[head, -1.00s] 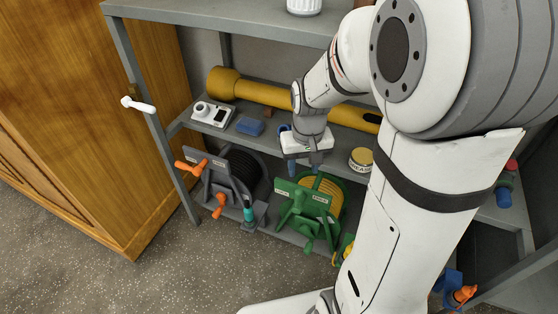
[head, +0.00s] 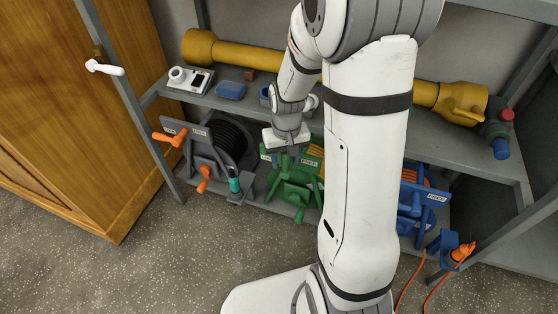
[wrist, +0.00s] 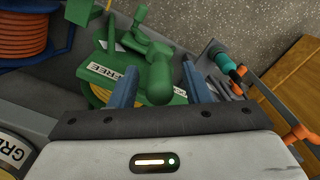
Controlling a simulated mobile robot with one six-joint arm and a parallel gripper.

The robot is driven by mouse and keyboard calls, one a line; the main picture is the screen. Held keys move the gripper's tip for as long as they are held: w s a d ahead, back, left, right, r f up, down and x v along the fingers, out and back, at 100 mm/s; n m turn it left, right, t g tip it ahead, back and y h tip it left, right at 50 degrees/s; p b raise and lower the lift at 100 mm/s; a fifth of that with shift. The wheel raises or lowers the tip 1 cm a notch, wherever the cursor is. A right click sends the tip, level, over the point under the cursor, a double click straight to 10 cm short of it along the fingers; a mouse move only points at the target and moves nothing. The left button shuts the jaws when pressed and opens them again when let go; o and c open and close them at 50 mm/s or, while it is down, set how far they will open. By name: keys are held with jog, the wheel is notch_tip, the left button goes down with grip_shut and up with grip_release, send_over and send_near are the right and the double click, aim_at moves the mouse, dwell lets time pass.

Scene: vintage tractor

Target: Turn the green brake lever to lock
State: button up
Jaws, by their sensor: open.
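A second green arm (wrist: 138,18) rises farther off. Which green part is the brake lever is unclear. Part of the reel is hidden behind my arm in the head view.
A grey reel with orange handles (head: 205,180) and a teal cylinder (head: 234,184) stands left of the green reel. A blue reel (head: 410,203) is to the right. A yellow tube (head: 245,54) lies on the shelf above. A wooden cabinet (head: 95,130) stands left. Floor in front is open.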

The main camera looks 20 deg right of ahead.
jog(key=shift+c, duration=0.4)
grip_shut()
